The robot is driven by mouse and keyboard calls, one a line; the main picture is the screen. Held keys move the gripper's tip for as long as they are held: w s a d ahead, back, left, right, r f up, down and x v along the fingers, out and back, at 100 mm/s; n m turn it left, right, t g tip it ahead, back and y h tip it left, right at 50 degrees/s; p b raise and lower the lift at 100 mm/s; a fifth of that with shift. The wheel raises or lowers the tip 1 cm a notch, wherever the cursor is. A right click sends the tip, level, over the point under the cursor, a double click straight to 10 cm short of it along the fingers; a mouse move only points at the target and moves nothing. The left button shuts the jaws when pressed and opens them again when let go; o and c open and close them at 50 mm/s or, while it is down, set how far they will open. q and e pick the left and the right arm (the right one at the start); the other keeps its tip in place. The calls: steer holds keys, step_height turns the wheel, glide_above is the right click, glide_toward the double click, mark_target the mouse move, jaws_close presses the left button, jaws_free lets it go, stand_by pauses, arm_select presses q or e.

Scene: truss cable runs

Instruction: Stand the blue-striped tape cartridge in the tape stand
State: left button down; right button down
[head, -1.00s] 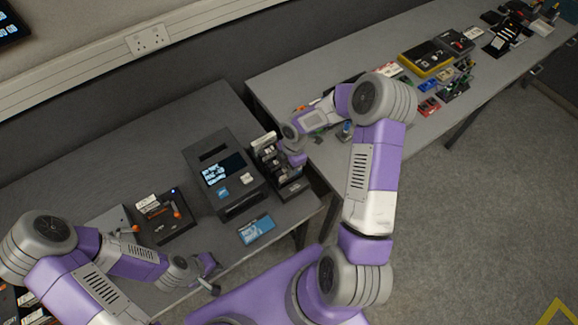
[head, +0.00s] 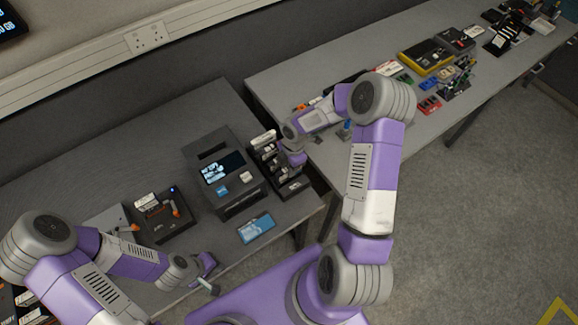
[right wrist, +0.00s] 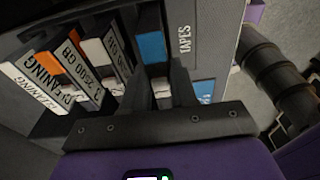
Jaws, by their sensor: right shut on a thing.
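The dark tape stand (head: 291,189), lettered TAPES in the right wrist view (right wrist: 186,15), stands right of the dark machine on the near table. The blue-striped tape cartridge (right wrist: 152,46) shows in the right wrist view at the stand's end near the lettering, in line with the other cartridges. My right gripper (right wrist: 160,88) is shut on it, a finger on each side. Its lower part is hidden, so I cannot tell whether it is fully seated. In the head view my right gripper is mostly hidden by its wrist. My left gripper (head: 208,276) is empty near the table's front edge, fingers apart.
Other cartridges with orange (right wrist: 68,57) and white labels stand beside it in the stand. The dark machine with a screen (head: 224,170) is close left of the stand. A blue card (head: 256,228) lies in front. A gap separates this table from the cluttered right-hand table (head: 330,165).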

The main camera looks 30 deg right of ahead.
arm_select(q)
steer(key=shift+f, duration=0.35)
arm_select(e)
steer(key=shift+f, duration=0.45)
steer(key=shift+c, duration=2.4)
jaws_free()
arm_select(q)
steer(key=shift+r, duration=0.15)
arm_select(e)
steer(key=shift+r, duration=0.15)
arm_select(q)
step_height(320, 180, up, 6)
steer(key=p, duration=0.5)
steer(key=shift+p, duration=0.3)
arm_select(e)
step_height(320, 180, up, 7)
steer(key=shift+r, duration=0.15)
